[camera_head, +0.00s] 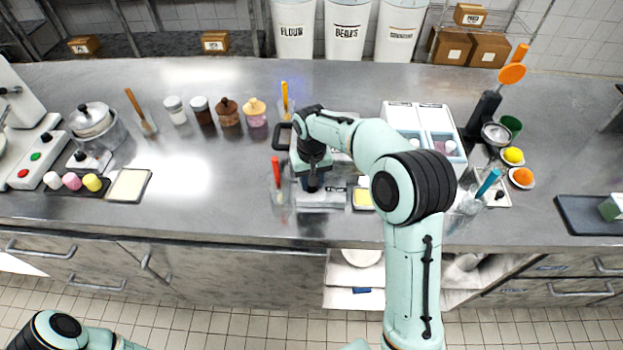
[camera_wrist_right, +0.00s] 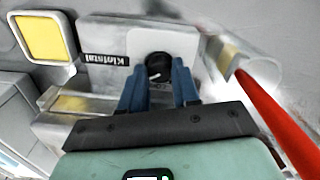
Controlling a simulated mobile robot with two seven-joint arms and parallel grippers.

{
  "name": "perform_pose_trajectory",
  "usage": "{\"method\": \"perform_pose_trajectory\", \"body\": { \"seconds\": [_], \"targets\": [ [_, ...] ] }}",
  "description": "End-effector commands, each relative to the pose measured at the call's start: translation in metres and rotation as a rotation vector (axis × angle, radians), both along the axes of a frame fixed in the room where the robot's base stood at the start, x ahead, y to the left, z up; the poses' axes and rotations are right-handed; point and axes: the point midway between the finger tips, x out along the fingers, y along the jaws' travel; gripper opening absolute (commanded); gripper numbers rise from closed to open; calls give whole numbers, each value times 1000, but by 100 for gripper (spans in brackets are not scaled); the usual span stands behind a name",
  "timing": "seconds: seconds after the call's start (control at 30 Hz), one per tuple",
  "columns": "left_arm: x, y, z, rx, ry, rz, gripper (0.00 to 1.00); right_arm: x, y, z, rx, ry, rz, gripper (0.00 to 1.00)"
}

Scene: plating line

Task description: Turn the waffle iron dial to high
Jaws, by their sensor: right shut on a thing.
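The waffle iron (camera_head: 320,198) stands near the front edge of the steel counter, mostly hidden under my right arm in the head view. Its pale front panel and a label show in the right wrist view (camera_wrist_right: 107,59). The round black dial (camera_wrist_right: 158,66) sits on that panel, with a small light mark on its face. My right gripper (camera_wrist_right: 159,85) has its blue fingers on both sides of the dial and is shut on it. In the head view the right gripper (camera_head: 312,183) points down at the front of the iron. My left gripper is not in view; only part of my left arm shows at lower left.
A red-handled tool in a clear holder (camera_head: 278,185) stands close left of the iron. A yellow-filled dish (camera_head: 362,198) is close on its right. A white bin unit (camera_head: 425,128) stands behind my right arm.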

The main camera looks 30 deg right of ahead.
Motion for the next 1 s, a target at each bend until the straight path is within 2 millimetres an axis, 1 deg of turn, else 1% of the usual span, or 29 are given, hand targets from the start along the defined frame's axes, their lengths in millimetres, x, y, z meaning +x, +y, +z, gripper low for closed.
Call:
{"method": "perform_pose_trajectory", "body": {
  "seconds": [0.23, 0.63, 0.67, 0.7, 0.73, 1.0],
  "targets": [
    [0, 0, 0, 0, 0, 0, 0, 0, 0, -1, 0, 0, -49, 0],
    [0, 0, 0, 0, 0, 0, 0, 0, 0, -1, 0, 1, -55, 0],
    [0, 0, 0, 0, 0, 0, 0, 0, 0, -1, 0, 1, -55, 34],
    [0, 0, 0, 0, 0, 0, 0, 0, 0, -1, 0, 1, -54, 47],
    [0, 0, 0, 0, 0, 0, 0, 0, 0, -1, 0, 1, -54, 56],
    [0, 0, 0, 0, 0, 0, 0, 0, 0, 0, 0, 1, -53, 56]
  ]
}}
